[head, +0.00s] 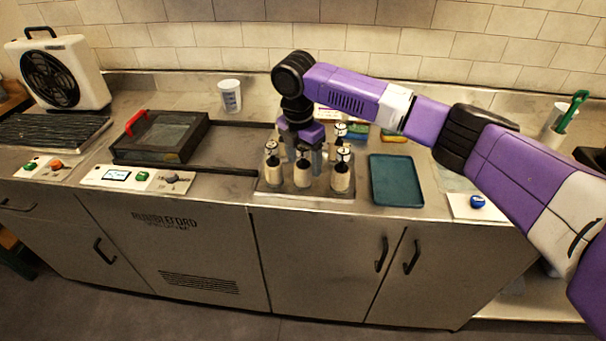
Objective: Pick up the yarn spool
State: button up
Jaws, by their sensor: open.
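Several spool-like cream and black pieces with pale tops stand upright on a grey metal stand (258,188) at the middle of the counter. In the front row are a left spool (272,174), a middle spool (302,175) and a right spool (340,177). Another top (340,130) shows behind. Which one is the yarn spool I cannot tell. My gripper (303,160) points down among them, open, its fingers just behind or over the middle spool. Contact is unclear. The gripper and wrist hide part of the back row.
A teal tray (396,181) lies empty right of the stand. A dark lidded box (160,137) with a red handle and a control panel (137,178) are left. A white cup (230,96) stands behind. A blue knob (477,201) is at right. The counter's front edge is close to the stand.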

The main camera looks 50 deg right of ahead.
jog(key=c, duration=1.4)
grip_shut()
jog(key=shift+r, duration=0.2)
